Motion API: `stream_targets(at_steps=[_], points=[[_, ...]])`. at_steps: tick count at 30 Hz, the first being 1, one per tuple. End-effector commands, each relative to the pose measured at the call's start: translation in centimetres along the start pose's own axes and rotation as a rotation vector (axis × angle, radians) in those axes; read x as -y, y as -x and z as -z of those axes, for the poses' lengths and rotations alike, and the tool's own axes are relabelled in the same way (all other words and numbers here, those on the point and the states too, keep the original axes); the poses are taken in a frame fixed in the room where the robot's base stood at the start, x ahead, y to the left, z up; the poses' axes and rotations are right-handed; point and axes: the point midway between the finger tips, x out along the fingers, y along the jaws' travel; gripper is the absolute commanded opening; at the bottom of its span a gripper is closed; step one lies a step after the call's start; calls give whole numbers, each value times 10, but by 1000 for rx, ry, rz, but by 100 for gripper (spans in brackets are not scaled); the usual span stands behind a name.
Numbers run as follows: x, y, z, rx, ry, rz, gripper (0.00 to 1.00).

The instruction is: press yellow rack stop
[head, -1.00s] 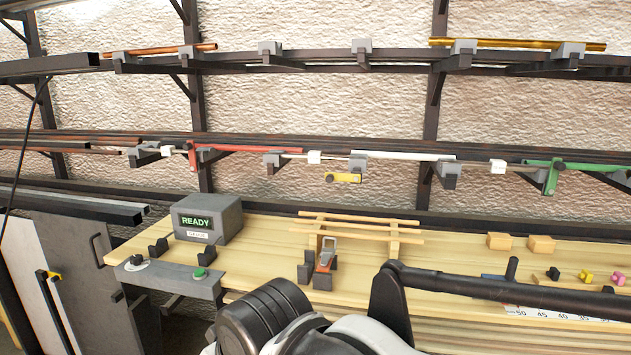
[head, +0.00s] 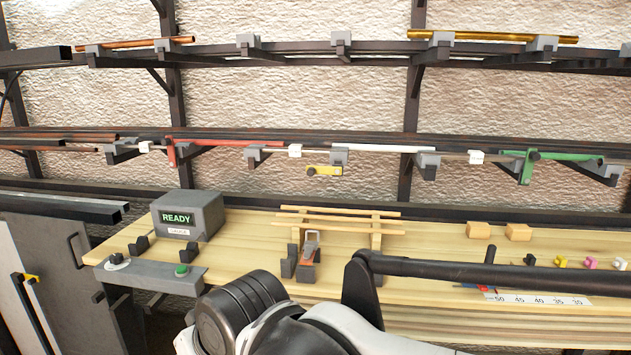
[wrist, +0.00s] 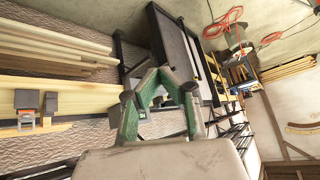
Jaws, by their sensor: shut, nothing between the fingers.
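The gripper is outside the head view, where only my arm shows at the bottom. The yellow stop cannot be made out in the wrist view, so the gripper is not seen near it.
A grey box reading READY (head: 187,215) and a green button (head: 181,270) are at the bench's left. Wooden laths (head: 340,213) lie on supports mid-bench. A red stop (head: 171,152) and green stop (head: 528,166) flank the yellow one. The wall space below the rail looks clear.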

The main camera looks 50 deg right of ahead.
Motion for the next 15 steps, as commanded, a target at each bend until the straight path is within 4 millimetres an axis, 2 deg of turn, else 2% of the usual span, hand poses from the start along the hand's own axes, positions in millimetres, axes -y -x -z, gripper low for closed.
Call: stream_targets(at_steps=[8, 15], points=[[-7, -27, 77, -230, -468, 115, 0], [-36, -39, 140, -438, -903, 254, 0]])
